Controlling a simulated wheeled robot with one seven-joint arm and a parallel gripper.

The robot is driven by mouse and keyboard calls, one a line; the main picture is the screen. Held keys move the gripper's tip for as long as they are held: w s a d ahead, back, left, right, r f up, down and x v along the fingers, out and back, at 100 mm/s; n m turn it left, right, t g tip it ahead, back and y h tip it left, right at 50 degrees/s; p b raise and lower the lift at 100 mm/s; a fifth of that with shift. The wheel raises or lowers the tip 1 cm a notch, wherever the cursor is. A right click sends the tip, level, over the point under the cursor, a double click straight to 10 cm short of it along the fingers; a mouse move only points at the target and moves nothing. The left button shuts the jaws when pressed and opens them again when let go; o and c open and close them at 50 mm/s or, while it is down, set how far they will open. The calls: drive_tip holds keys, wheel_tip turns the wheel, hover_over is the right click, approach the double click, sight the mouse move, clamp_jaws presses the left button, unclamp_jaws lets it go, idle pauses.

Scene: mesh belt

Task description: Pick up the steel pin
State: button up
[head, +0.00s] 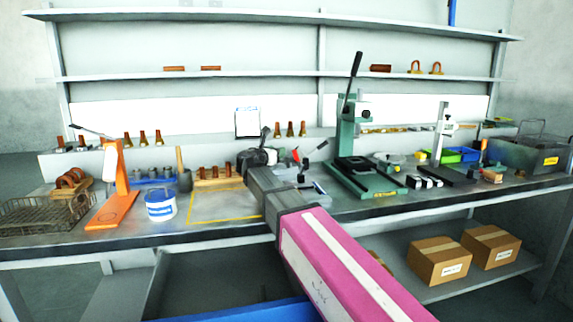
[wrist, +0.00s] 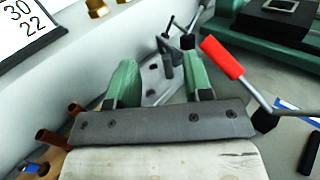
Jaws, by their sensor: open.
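My gripper (wrist: 157,68) is open, with its two green fingers apart and nothing held between them. In the head view my gripper (head: 262,150) is over the back middle of the bench. Beyond and between the fingers in the wrist view is a grey metal fixture with small dark upright parts. A slim grey piece (wrist: 167,66) standing there may be the steel pin, but it is too small to be sure. A red-handled clamp lever (wrist: 222,58) rises just right of the right finger. In the head view my arm hides much of this spot.
A green press (head: 352,150) stands right of my gripper. Copper fittings (head: 214,172) on a wooden strip, a mallet (head: 183,170) and a white-and-blue tub (head: 160,205) are to the left. A white calendar card (head: 247,122) stands behind. The yellow-outlined bench area (head: 225,205) is clear.

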approach(286, 168)
drive_tip(key=w+r, duration=0.1)
drive_tip(key=w+d+r, duration=0.1)
drive_tip(key=r, duration=0.1)
drive_tip(key=shift+w+d, duration=0.2)
drive_tip(key=shift+d, duration=0.15)
drive_tip(key=shift+x, duration=3.3)
clamp_jaws()
